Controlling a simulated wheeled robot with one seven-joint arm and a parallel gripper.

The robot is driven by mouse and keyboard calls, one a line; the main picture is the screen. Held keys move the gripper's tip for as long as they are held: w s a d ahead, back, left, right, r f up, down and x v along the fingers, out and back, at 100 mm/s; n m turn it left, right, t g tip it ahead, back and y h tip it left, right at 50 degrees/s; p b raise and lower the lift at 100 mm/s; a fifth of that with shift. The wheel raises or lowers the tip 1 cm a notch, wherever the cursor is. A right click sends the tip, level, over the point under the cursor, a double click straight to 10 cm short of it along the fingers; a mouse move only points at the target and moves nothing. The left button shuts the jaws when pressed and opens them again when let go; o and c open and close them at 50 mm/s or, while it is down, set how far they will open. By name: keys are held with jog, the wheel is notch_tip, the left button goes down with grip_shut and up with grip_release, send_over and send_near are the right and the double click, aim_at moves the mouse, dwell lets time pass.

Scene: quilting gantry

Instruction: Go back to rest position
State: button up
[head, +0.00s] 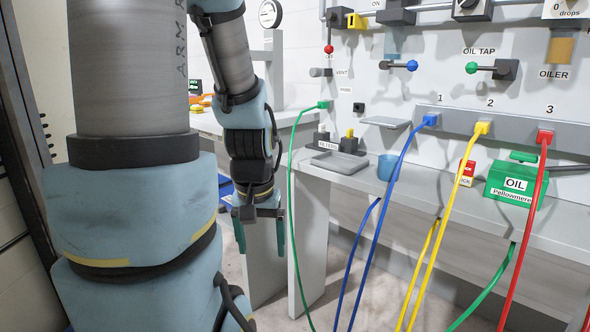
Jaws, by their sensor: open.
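My gripper (260,235) hangs at the end of my folded arm, left of the picture's middle, with its fingers pointing down. Its two dark green fingers are apart, with nothing seen between them. It is in front of the end of the workbench, near the white bench leg (309,250), and apart from the cables as far as this view shows. My large upper arm link fills the left of the view and hides what is behind it.
A grey panel (420,90) carries sockets with a blue plug (430,121), a yellow plug (482,128) and a red plug (544,137). A green cable (291,185) hangs just right of my gripper. A green oil box (514,183) and blue cup (386,167) stand on the shelf.

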notch_tip(320, 180, up, 18)
jog(key=p, duration=1.5)
jog(key=shift+f+p, duration=0.25)
jog(key=shift+p, duration=0.05)
